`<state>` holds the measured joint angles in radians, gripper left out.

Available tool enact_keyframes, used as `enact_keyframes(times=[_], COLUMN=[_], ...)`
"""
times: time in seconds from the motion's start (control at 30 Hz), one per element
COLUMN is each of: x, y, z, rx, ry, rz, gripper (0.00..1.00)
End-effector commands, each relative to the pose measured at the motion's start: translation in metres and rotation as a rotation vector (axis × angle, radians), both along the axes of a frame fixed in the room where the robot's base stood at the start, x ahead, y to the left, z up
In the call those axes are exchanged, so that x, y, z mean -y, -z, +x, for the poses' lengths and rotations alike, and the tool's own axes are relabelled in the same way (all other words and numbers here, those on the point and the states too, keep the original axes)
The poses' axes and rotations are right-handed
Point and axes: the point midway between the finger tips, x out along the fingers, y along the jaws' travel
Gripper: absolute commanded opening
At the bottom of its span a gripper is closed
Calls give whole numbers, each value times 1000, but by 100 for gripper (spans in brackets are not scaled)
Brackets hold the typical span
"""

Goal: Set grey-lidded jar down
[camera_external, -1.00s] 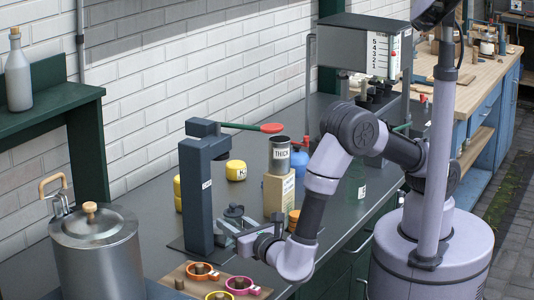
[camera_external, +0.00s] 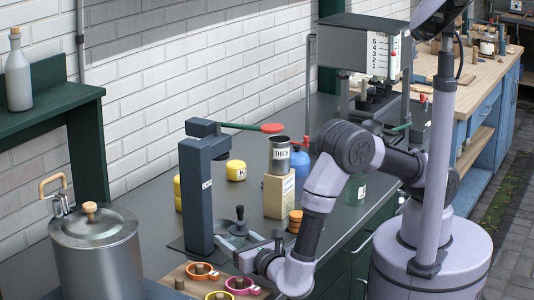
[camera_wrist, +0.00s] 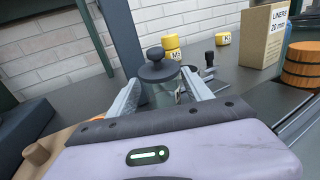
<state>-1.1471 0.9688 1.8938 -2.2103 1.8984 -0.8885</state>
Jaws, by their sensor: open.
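The grey-lidded jar (camera_wrist: 160,72) stands upright between the two fingers of my gripper (camera_wrist: 160,88) in the wrist view. Its dark grey lid has a round knob on top, and the lower body is hidden by my gripper. My gripper is open, with one finger on each side of the jar; I cannot tell whether either finger touches it. In the external view my gripper (camera_external: 232,247) is low over the dark bench, just right of the foot of the dark press column (camera_external: 196,195).
A cardboard liners box (camera_wrist: 263,35) and a wooden tub (camera_wrist: 301,65) stand to the right. Yellow tins (camera_wrist: 171,42) stand behind. A black-knobbed handle (camera_wrist: 209,58) is close behind the jar. A board with coloured rings (camera_external: 203,271) lies in front. Bare bench lies behind the handle.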

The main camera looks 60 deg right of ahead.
Motion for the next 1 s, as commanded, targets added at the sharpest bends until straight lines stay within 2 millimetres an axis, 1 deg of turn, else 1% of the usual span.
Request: enact_keyframes(times=[0.07, 0.13, 0.17, 0.27, 0.4, 0.5, 0.6, 0.73, 1.0], x=[0, 0, -3, -15, -30, -39, -44, -46, -46], y=[-2, -11, -11, -12, -12, -11, -9, -8, -7], z=[0, 0, -6, -32, -70, -91, -105, -111, -111], rx=[0, 1, 0, 0, 0, 0, 0, 0, 0], ry=[0, 0, -3, -6, -5, -5, -2, 0, 0], rz=[0, 2, 0, -1, 0, 0, -1, 0, 0], gripper=[59, 59, 59, 59, 59, 59, 59, 59, 59])
